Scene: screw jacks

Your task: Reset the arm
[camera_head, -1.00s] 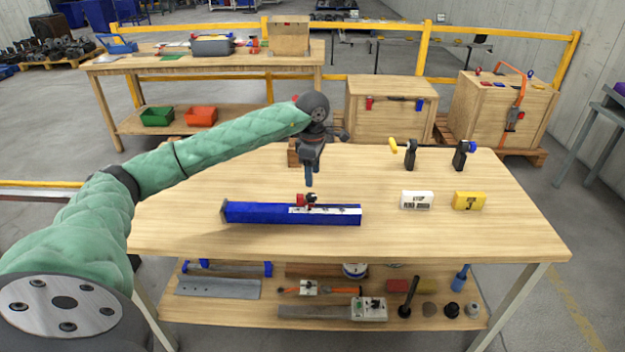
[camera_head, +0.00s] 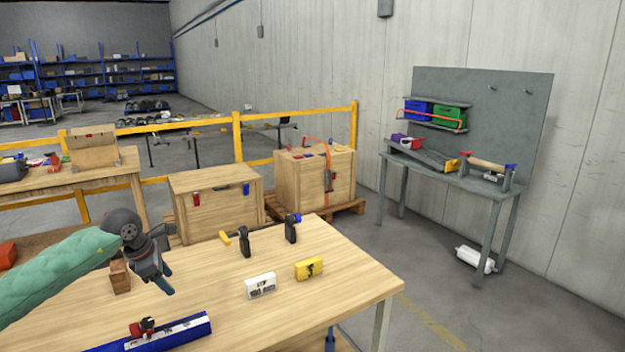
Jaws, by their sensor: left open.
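My left arm comes in from the left, and my left gripper (camera_head: 165,285) is open and empty above the wooden table (camera_head: 350,285). Below it on the table lies a blue beam (camera_head: 178,335) with a white strip, cut off by the lower picture edge. A small red and black screw jack (camera_head: 143,327) sits on or against the beam. The gripper is apart from both. My right gripper is not in the picture.
A clamp with a yellow handle (camera_head: 245,243), a white block (camera_head: 261,285) and a yellow block (camera_head: 308,268) stand on the table. Wooden crates (camera_head: 217,207) and a yellow rail (camera_head: 300,116) are behind. A grey workbench (camera_head: 450,175) stands at the right wall.

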